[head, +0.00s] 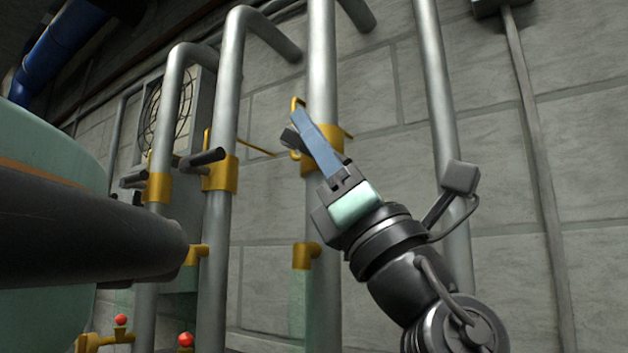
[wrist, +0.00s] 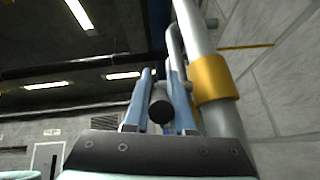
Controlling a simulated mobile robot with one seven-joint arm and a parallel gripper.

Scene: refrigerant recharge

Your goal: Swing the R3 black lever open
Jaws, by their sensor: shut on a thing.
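My gripper (head: 300,120) is at the yellow valve collar (head: 329,138) of the third grey pipe from the left in the head view. Its blue fingers point up and to the left. In the wrist view, my gripper (wrist: 160,78) is shut on a black round-ended lever (wrist: 161,113), which lies between the two fingers. The yellow collar (wrist: 210,80) shows just right of the fingers there. In the head view the black lever (head: 290,138) is mostly hidden behind the fingers. No R3 label is legible.
Two more pipes to the left carry yellow collars with black levers (head: 208,157) (head: 133,180). Red-knobbed yellow valves (head: 121,320) stand low at left. A large dark cylinder (head: 80,235) crosses the left foreground. The block wall (head: 500,190) at right is mostly bare.

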